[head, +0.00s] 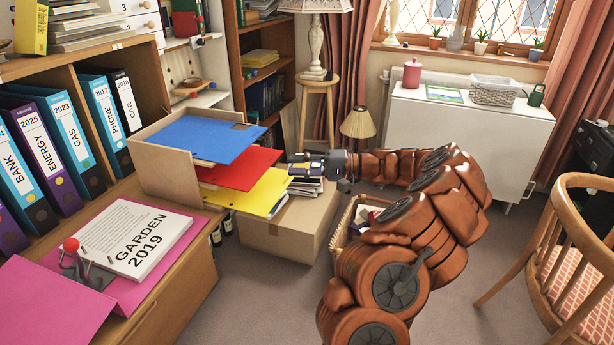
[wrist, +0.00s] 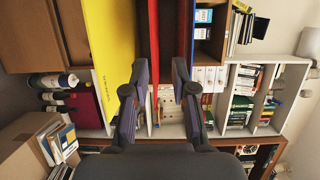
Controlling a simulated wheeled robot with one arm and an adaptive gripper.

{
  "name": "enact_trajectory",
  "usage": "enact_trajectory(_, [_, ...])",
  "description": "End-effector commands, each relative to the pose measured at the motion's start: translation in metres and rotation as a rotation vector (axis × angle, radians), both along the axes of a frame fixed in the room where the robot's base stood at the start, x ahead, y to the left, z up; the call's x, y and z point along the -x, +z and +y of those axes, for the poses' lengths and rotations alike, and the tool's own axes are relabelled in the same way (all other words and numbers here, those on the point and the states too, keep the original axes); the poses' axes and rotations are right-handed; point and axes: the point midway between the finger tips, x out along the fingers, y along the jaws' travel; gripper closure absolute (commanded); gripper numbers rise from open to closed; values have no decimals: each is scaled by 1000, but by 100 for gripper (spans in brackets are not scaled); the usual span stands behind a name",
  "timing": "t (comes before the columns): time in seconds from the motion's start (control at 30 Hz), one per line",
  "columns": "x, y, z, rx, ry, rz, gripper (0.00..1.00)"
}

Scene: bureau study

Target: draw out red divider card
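The red divider card (head: 240,168) sticks out of a cardboard file box (head: 165,173) on the wooden cabinet, between a blue card (head: 208,138) above and a yellow card (head: 255,193) below. My gripper (head: 294,166) is at the outer edge of the red card. In the wrist view the open fingers (wrist: 160,72) stand on either side of the red card's thin edge (wrist: 154,45), with a gap showing. The yellow card (wrist: 112,40) is to the left there and the blue card (wrist: 191,30) to the right.
A closed carton (head: 280,225) with books on it stands on the floor below the cards. Ring binders (head: 55,140) fill the shelf at left. A white "GARDEN 2019" stack (head: 135,238) lies in a pink folder. A wooden chair (head: 570,240) is at right, with open floor before it.

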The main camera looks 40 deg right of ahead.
Motion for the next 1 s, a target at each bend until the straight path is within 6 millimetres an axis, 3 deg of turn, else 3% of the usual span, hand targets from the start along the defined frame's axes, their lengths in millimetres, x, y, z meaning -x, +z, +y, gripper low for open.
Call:
enact_trajectory(0.1, [3,-12,-21,-12,-45,-10,74])
enact_trajectory(0.23, [2,-14,-25,-15,-58,-15,74])
enact_trajectory(1.0, [-46,-15,25,-14,-55,-15,74])
